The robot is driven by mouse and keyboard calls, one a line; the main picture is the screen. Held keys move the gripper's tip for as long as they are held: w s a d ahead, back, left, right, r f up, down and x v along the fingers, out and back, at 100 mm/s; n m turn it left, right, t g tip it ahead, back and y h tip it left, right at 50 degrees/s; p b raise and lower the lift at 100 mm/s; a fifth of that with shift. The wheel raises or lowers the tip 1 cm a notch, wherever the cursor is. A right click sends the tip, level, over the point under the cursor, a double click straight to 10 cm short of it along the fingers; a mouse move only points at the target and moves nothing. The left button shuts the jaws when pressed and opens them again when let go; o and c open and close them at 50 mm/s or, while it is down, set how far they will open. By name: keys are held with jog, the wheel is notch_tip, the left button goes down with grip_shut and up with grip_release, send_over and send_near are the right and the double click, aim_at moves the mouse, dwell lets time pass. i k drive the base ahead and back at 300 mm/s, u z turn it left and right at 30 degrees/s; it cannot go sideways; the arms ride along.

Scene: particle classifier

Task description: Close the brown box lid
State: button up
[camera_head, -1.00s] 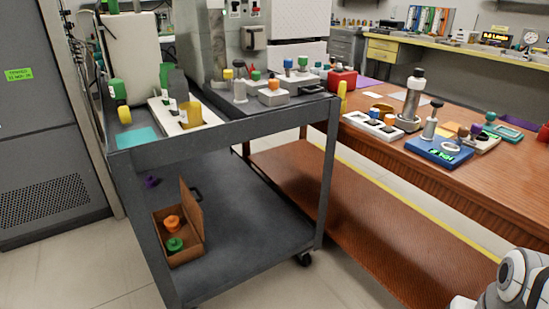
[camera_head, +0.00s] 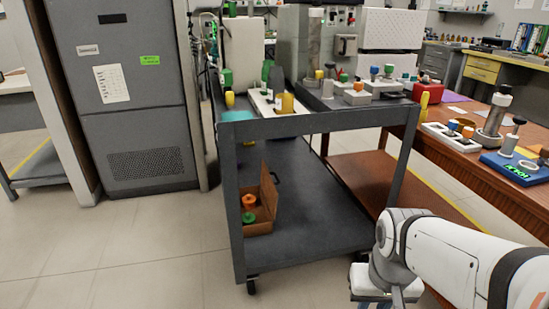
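The brown box (camera_head: 258,228) sits on the lower shelf of the grey cart, near its left front corner. Its lid (camera_head: 268,191) stands up, open, along the box's right side. An orange piece (camera_head: 249,201) and a green piece (camera_head: 249,217) lie inside the box. My gripper (camera_head: 372,303) is at the bottom edge, right of the cart and apart from the box. Its fingers are mostly cut off by the frame, so their opening cannot be told.
The cart's lower shelf (camera_head: 310,215) is largely clear right of the box. Its legs (camera_head: 237,205) and upper tray (camera_head: 315,124), holding several parts, frame the opening. A wooden bench (camera_head: 480,155) stands right. Open floor (camera_head: 130,250) lies left. A grey cabinet (camera_head: 130,90) stands behind.

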aim_at(270, 193)
jog(key=u, duration=0.05)
jog(key=i, duration=1)
jog(key=u, duration=0.05)
